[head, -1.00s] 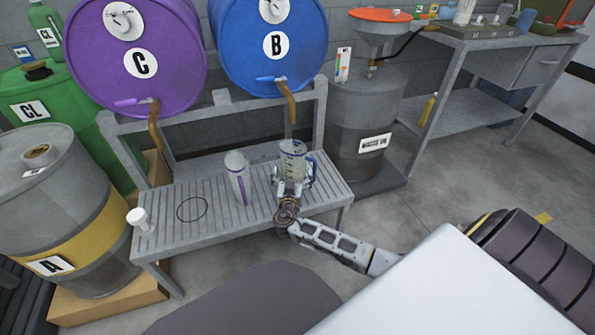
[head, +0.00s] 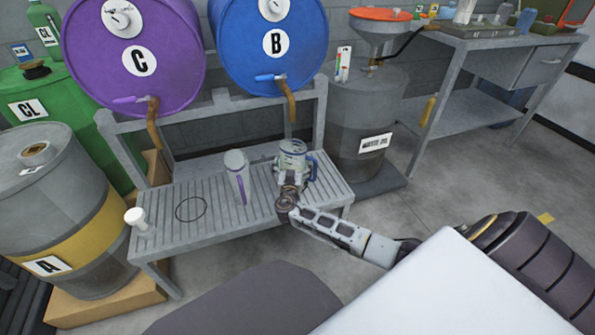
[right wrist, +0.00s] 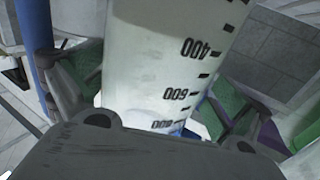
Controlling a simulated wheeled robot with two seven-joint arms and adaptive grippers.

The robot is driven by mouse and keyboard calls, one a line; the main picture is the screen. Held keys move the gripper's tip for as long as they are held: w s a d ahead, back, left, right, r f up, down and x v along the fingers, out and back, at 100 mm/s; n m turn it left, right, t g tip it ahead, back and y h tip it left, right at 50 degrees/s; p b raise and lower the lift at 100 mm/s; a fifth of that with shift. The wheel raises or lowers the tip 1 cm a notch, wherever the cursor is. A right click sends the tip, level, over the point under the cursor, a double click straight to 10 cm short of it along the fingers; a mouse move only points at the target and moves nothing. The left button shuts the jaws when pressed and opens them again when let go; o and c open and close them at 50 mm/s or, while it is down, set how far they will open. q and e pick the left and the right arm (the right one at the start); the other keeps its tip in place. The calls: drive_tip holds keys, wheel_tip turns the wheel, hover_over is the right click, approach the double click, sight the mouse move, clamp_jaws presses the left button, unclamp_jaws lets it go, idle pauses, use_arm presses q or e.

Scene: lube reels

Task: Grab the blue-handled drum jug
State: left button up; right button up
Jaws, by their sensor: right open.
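The blue-handled drum jug (head: 292,148) is a clear measuring jug standing on the slatted bench under the blue drum B; its blue handle is on the right in the head view. My right gripper (head: 291,176) is at the jug's near side, open. In the right wrist view the jug's wall (right wrist: 170,60), with black volume marks, fills the space between the two spread fingers. Part of the blue handle (right wrist: 35,45) shows at the left there, beyond the left finger. Contact between fingers and jug cannot be told. My left gripper is out of view.
The slatted bench (head: 215,233) also holds a purple-handled jug (head: 237,175) to the left and a white object (head: 139,219) at its left end. A purple drum (head: 135,60) and blue drum (head: 268,45) with taps hang above. A grey waste drum (head: 365,125) stands right.

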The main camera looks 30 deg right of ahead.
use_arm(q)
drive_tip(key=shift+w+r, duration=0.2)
use_arm(e)
drive_tip(key=shift+c, duration=0.4)
drive_tip(key=shift+r, duration=0.1)
drive_tip(key=c, duration=1.1)
drive_tip(key=shift+r, duration=0.1)
drive_tip(key=shift+r, duration=0.4)
wheel_tip(320, 180, up, 3)
drive_tip(key=shift+f+p, duration=0.1)
drive_tip(key=shift+p, duration=0.7)
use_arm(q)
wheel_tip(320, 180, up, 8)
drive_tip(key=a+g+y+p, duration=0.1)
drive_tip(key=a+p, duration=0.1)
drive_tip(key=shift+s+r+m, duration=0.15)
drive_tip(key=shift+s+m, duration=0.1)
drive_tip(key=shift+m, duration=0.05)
use_arm(e)
approach(292, 160)
drive_tip(key=v, duration=0.5)
drive_tip(key=shift+f, duration=0.25)
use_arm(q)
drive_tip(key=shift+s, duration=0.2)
